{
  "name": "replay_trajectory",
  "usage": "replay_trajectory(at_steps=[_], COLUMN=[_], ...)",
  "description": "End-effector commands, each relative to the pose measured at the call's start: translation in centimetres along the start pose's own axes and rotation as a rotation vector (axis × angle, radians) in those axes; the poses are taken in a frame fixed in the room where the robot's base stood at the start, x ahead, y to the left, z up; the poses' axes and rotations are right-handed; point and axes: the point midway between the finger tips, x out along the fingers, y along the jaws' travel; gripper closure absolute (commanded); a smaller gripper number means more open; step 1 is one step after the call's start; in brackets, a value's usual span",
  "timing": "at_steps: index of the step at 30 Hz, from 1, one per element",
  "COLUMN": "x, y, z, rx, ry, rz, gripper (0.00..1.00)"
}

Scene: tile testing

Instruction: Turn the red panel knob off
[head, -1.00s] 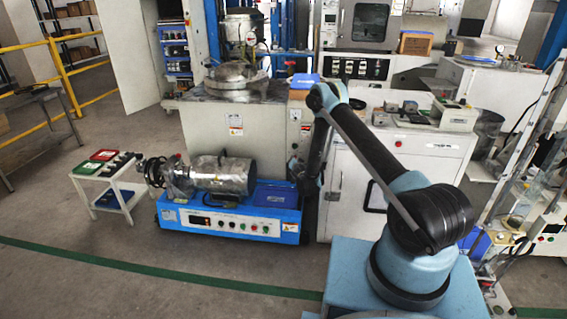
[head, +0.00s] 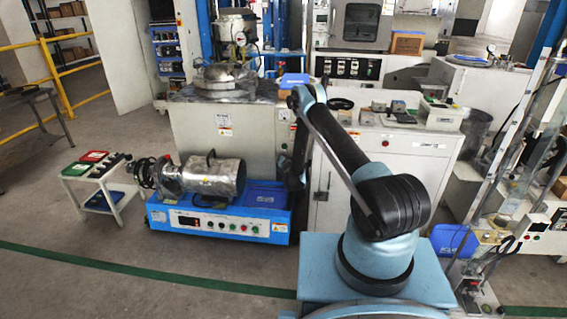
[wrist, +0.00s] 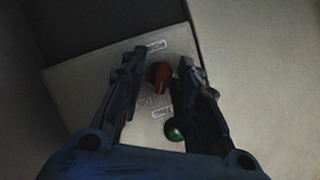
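The red panel knob (wrist: 159,75) shows in the wrist view on a pale panel (wrist: 90,80), between the two dark fingers of my gripper (wrist: 162,58). The fingers are spread apart, one on each side of the knob, with a gap visible on both sides. I cannot tell how deep the fingertips are relative to the knob. The lettering "ON" is printed on the panel below the knob. In the head view my arm reaches toward the pale machine cabinet (head: 225,150), and the knob cannot be made out there.
A green button (wrist: 174,130) sits below the knob, near the right finger. Small labels lie above and below the knob. In the head view a blue-based machine (head: 215,228) stands in front of the cabinet, and a white bench (head: 410,165) stands to the right. Floor at front left is clear.

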Motion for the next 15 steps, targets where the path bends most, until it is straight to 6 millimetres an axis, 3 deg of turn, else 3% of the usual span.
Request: replay_trajectory(at_steps=[1,5,15], x=[-0.01,-0.03,0.00], y=[-0.04,-0.07,0.17], z=[0.02,0.04,-0.09], rx=[0.000,0.000,-0.016], ry=[0.000,0.000,0.000], rz=[0.000,0.000,0.009], gripper=[0.73,1.00,1.00])
